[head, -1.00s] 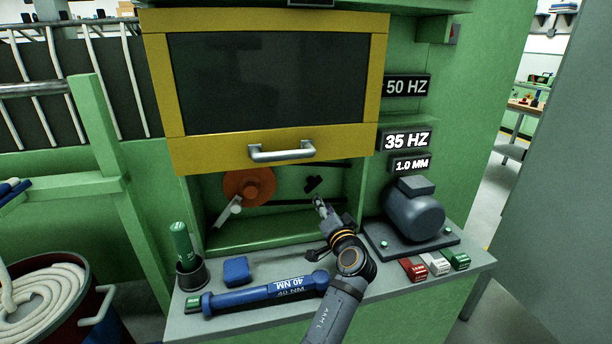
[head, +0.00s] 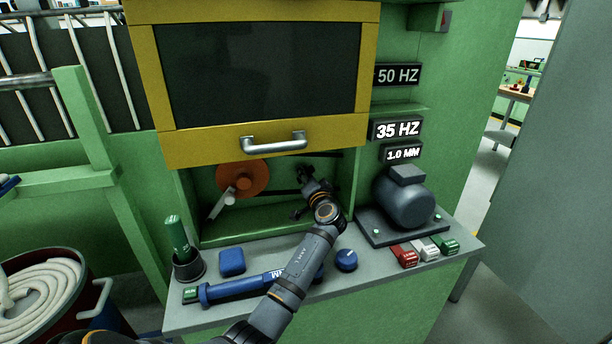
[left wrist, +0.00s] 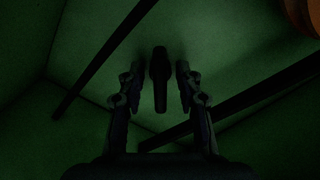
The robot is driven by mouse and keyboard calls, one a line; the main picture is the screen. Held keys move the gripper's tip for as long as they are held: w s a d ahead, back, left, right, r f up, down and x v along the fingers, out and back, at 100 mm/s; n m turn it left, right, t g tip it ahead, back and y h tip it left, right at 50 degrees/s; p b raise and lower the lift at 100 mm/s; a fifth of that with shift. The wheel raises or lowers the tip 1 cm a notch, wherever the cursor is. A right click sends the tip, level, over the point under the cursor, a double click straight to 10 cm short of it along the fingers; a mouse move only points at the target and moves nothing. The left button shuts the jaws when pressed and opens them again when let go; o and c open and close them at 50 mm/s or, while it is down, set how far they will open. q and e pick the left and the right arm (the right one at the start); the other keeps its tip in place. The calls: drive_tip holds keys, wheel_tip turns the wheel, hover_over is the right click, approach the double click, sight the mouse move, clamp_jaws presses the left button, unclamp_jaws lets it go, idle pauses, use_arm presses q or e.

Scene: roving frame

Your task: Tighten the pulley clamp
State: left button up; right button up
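The pulley clamp appears to be the dark, elongated handle (left wrist: 159,78) in the left wrist view, in the open green compartment. My left gripper (left wrist: 159,92) is open, with one finger on each side of the handle and visible gaps to both. In the head view my left gripper (head: 303,192) is inside the compartment and largely hides the clamp. An orange pulley (head: 241,178) with a grey lever sits at the compartment's left; a dark belt runs from it to the right. My right gripper is not in view.
The yellow-framed guard door (head: 262,148) is raised above the compartment. On the grey ledge (head: 213,316) are a blue torque wrench (head: 232,288), a green-handled tool (head: 178,236) in a cup, a blue block (head: 232,261), a blue knob (head: 346,260) and a motor (head: 404,200). Signs read 50 HZ, 35 HZ and 1.0 MM.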

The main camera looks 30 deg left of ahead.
use_arm(q)
clamp_jaws()
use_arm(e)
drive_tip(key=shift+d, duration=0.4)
use_arm(q)
drive_tip(key=shift+m, duration=0.4)
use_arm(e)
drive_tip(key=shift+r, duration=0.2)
use_arm(q)
drive_tip(key=m+p, duration=0.2)
drive_tip(key=m, duration=0.2)
drive_tip(key=shift+r, duration=0.1)
drive_tip(key=shift+m+p, duration=0.8)
drive_tip(key=shift+m, duration=0.9)
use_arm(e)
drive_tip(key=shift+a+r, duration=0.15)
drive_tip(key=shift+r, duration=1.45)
